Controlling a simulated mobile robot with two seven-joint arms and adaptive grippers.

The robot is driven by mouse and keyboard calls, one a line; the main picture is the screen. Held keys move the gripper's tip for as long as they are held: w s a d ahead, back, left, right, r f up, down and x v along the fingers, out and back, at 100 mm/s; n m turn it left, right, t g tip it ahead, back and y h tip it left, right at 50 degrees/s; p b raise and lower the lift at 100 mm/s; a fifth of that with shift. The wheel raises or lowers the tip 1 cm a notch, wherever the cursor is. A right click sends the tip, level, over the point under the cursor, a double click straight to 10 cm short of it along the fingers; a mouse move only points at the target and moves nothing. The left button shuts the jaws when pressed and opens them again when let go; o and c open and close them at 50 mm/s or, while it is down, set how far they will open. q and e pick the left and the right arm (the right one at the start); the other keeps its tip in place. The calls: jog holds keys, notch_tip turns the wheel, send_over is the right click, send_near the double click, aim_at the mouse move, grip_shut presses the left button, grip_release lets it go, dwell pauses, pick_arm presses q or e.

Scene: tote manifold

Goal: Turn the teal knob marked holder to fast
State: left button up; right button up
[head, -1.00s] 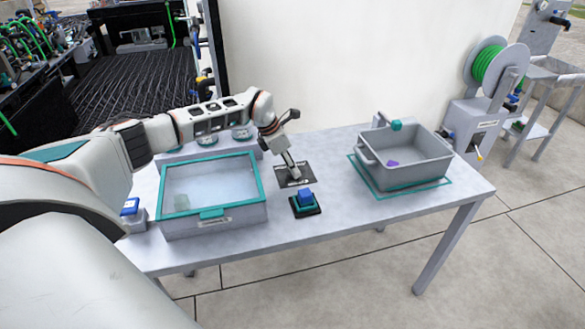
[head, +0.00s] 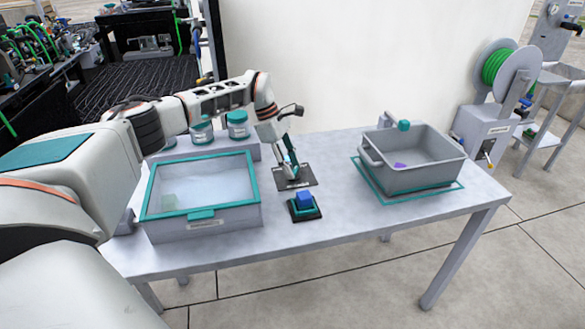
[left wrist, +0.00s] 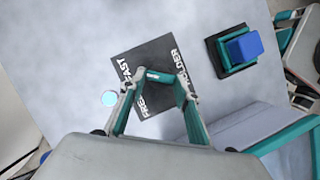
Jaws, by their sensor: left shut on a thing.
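The teal knob marked holder (left wrist: 160,76) sits on a dark plate (left wrist: 152,60) with the white words FREE, FAST and HOLDER. The plate (head: 308,180) also lies on the table in the head view. My left gripper (left wrist: 159,84) is shut on the knob, with one finger on each side of it. In the head view my left gripper (head: 291,176) reaches down to the plate and its fingers hide the knob. The knob's pointing direction is not clear. My right gripper is not in view.
A blue block on a dark base (head: 305,200) stands just in front of the plate. A teal-rimmed clear-lidded box (head: 255,185) is to the left, and a grey tote (head: 420,178) is to the right. Jars (head: 238,125) stand behind the box. Bare table lies between plate and tote.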

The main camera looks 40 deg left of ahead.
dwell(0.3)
pick_arm(q)
jog(key=o, duration=1)
jog(key=shift+o, duration=0.7)
jog(key=v, duration=1.2)
